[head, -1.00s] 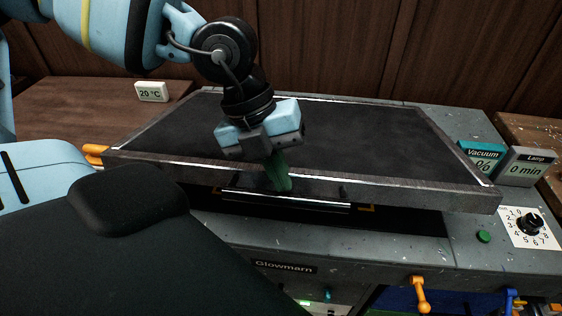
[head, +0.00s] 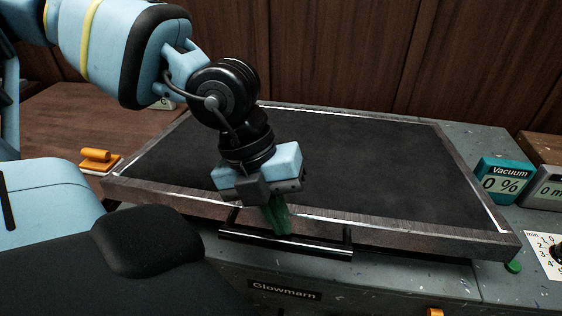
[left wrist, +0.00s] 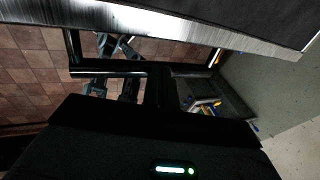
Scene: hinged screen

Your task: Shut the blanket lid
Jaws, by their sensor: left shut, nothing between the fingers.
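The blanket lid (head: 330,165) is a large dark sheet in a worn metal frame, lying nearly flat over the grey machine in the head view. Little of a gap shows along its front edge. A black handle bar (head: 285,245) is fixed at the middle of that edge. My left gripper (head: 279,228) is shut and empty, its green fingers pointing down at the front edge by the handle. I cannot tell whether they touch it. In the left wrist view the lid's frame (left wrist: 190,30) crosses the top, with the handle bar (left wrist: 110,73) below. My right gripper is not in view.
A teal vacuum display (head: 503,182) reading 0 % stands at the right, beside a grey lamp display (head: 545,190). A numbered dial (head: 550,250) and a green button (head: 513,267) are at the front right. An orange-handled tool (head: 97,160) lies at the left.

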